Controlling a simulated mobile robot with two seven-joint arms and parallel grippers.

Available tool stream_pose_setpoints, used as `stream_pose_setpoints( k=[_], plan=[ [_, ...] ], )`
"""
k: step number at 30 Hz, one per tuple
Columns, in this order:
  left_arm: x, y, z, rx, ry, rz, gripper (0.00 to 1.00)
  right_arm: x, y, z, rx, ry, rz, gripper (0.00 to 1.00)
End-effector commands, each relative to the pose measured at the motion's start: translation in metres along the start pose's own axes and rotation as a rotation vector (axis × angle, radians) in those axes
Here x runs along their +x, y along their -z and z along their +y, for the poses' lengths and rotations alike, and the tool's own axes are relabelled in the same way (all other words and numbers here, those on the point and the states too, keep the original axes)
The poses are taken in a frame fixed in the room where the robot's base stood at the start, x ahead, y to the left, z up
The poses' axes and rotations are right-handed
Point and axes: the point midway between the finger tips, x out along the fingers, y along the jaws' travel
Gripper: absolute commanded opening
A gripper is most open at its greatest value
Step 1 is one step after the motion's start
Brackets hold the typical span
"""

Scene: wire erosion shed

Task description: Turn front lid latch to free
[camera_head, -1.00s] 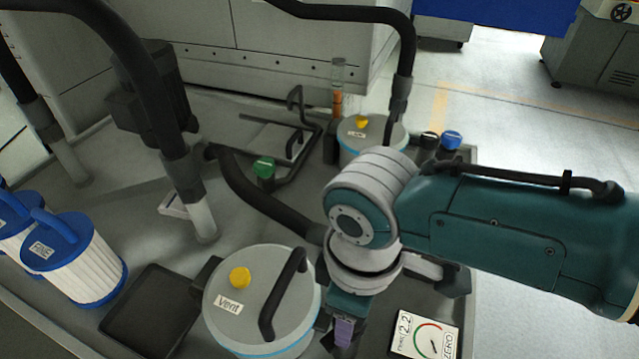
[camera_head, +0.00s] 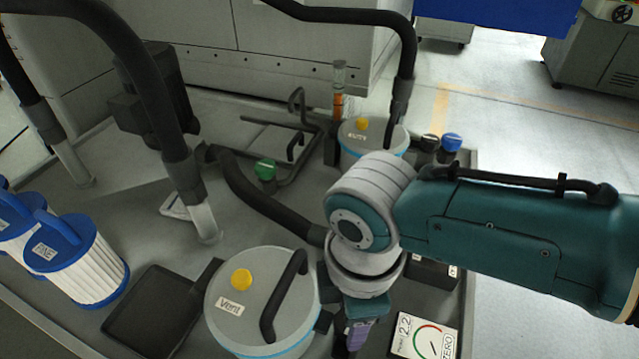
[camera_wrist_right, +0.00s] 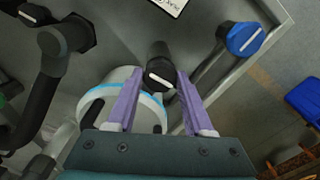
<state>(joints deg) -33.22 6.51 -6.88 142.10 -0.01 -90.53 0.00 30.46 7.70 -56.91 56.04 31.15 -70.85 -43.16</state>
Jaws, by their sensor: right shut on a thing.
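The front canister has a grey round lid (camera_head: 262,297) with a yellow cap, a black bar handle and a "Vent" label. My right gripper (camera_head: 349,340) points down at the lid's right edge; the arm hides much of that spot. In the right wrist view its two purple fingers (camera_wrist_right: 158,85) stand on either side of a black knob-like part with a pale line, the front lid latch (camera_wrist_right: 159,74), and are shut on it. A pale canister with a blue band (camera_wrist_right: 92,100) lies behind the left finger. My left gripper is not in view.
A gauge card (camera_head: 425,335) lies right of the gripper. A rear canister (camera_head: 372,139) stands behind my arm, with a blue knob (camera_head: 451,142) beside it. A dark tray (camera_head: 150,308) and white-blue filters (camera_head: 85,265) are at left. Black hoses (camera_head: 265,208) cross the bench.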

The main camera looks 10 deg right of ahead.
Motion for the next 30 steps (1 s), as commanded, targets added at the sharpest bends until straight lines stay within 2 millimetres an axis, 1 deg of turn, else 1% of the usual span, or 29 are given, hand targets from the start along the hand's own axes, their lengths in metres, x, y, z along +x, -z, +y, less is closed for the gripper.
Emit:
stream_pose_setpoints(
  k=[10, 11, 18, 26, 29, 30],
  plan=[
    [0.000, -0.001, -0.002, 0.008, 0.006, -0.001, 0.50, 0.000, 0.000, 0.000, -0.006, -0.001, -0.002, 0.00],
    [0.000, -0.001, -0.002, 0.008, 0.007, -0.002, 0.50, 0.000, 0.000, 0.000, -0.006, -0.001, -0.002, 0.55],
    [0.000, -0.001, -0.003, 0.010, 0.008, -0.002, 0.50, 0.000, 0.000, 0.000, -0.004, 0.000, -0.001, 0.82],
    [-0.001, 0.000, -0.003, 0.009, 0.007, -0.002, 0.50, -0.002, 0.000, 0.000, -0.003, -0.001, -0.001, 0.82],
    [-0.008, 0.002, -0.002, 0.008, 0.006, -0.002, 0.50, -0.013, 0.000, 0.000, -0.003, -0.002, 0.001, 0.82],
    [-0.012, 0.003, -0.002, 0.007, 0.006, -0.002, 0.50, -0.020, 0.000, 0.000, -0.003, -0.002, 0.001, 0.82]
  ],
)
